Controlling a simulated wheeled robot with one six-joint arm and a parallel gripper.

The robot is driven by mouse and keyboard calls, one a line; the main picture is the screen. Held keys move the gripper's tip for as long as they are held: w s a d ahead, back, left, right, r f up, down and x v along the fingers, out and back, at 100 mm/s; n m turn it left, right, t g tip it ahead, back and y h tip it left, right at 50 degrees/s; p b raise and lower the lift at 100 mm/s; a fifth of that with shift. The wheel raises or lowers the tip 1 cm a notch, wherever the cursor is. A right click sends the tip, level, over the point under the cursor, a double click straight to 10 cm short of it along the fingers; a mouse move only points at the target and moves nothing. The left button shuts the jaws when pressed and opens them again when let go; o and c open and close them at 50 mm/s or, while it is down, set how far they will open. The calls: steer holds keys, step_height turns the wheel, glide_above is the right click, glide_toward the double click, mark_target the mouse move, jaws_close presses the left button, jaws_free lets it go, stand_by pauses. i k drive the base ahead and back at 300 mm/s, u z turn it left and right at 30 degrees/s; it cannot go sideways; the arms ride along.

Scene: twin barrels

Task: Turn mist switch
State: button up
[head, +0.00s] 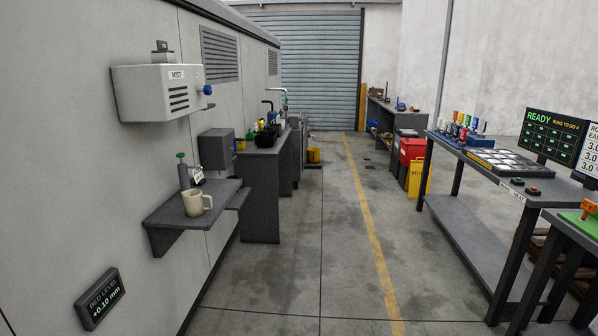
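A pale grey box labelled MIST (164,91) is mounted on the machine wall at the upper left. A blue round knob (208,90) sticks out from its right end, and this looks like the mist switch. Which way the knob is set is too small to tell. My gripper and arm do not show in the head view.
Below the box, a grey wall shelf (167,215) carries a cream mug (197,203) and a green-topped valve (182,168). A cluttered cabinet (262,195) stands beyond. A long workbench (470,168) is at right. The concrete floor (315,240) between is clear.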

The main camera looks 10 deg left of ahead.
mark_target(207, 90)
steer(key=u, duration=0.6)
steer(key=i, duration=1)
steer(key=u, duration=0.7)
steer(key=k, duration=0.45)
steer(key=z, duration=0.5)
steer(key=i, duration=1.4)
steer(key=u, duration=0.65)
